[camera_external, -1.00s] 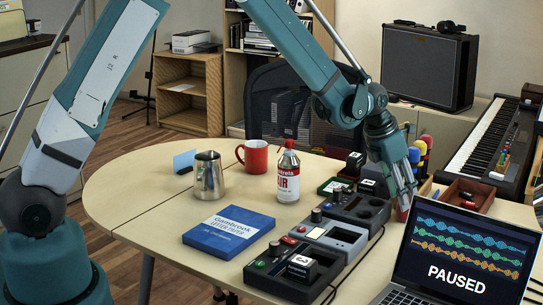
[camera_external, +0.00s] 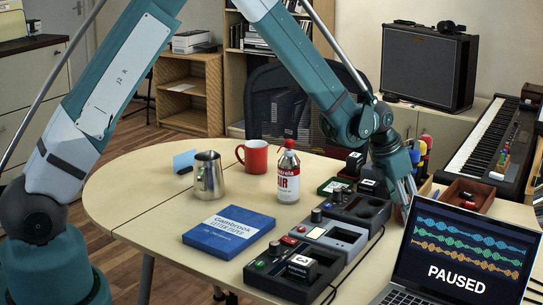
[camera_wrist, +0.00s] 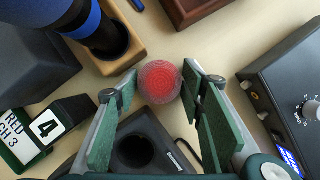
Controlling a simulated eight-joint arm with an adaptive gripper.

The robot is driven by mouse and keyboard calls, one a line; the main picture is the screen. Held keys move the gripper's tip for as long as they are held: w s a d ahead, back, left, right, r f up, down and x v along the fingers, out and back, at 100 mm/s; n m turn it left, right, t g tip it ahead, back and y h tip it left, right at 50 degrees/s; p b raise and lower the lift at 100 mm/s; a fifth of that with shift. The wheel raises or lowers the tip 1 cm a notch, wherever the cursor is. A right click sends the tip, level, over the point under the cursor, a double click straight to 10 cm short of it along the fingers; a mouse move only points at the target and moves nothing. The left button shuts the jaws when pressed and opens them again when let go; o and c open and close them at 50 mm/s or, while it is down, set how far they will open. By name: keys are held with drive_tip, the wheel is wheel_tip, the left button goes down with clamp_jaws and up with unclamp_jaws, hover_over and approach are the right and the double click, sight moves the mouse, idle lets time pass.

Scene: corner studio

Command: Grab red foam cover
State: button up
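The red foam cover (camera_wrist: 160,82) is a round, textured ball in the wrist view, on the tan table. My gripper (camera_wrist: 162,78) is open, with green pads on either side. The cover shows in the gap between the fingertips, close to both; I cannot tell whether either touches it. In the external view, my gripper (camera_external: 405,198) points down at the table's right side, behind the laptop. The cover is mostly hidden there by the fingers and laptop.
Dark device modules (camera_external: 357,209) stand left of my gripper, and the laptop (camera_external: 460,255) in front. A brown tray (camera_external: 465,194) is to the right. In the wrist view, a wooden holder (camera_wrist: 125,48) with a blue-banded black microphone is close to the left finger.

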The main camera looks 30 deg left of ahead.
drive_tip(key=shift+c, duration=0.5)
drive_tip(key=c, duration=0.4)
drive_tip(key=shift+o, duration=0.2)
drive_tip(key=shift+r, duration=0.1)
drive_tip(key=shift+r+p, duration=1.1)
drive_tip(key=shift+r, duration=3.85)
